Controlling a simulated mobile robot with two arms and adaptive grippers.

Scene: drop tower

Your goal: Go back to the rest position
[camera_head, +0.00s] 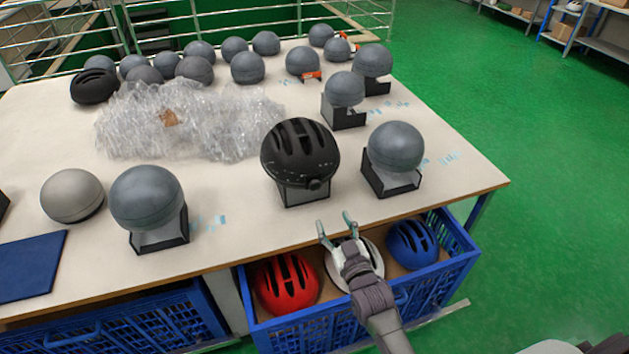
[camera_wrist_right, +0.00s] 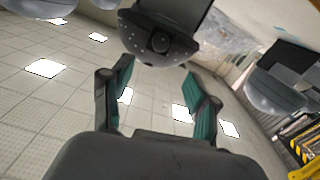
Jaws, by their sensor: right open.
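My right gripper (camera_head: 337,222) is open and empty in the head view. It hangs over the front edge of the table, above the blue crate, and partly covers a white helmet (camera_head: 337,278) lying there. A black helmet (camera_head: 298,150) sits on a headform stand just beyond the fingertips, with a gap between. In the right wrist view, which looks upside down, the two green-padded fingers (camera_wrist_right: 159,68) are spread, and the black helmet (camera_wrist_right: 158,40) shows above them, apart from them. My left gripper is out of view.
The blue crate (camera_head: 462,262) below the table also holds a red helmet (camera_head: 270,303) and a blue helmet (camera_head: 405,249). Grey headforms stand beside the black helmet, one on the right (camera_head: 396,147). Bubble wrap (camera_head: 205,120) lies mid-table (camera_head: 450,180). Green floor (camera_head: 540,200) is clear at right.

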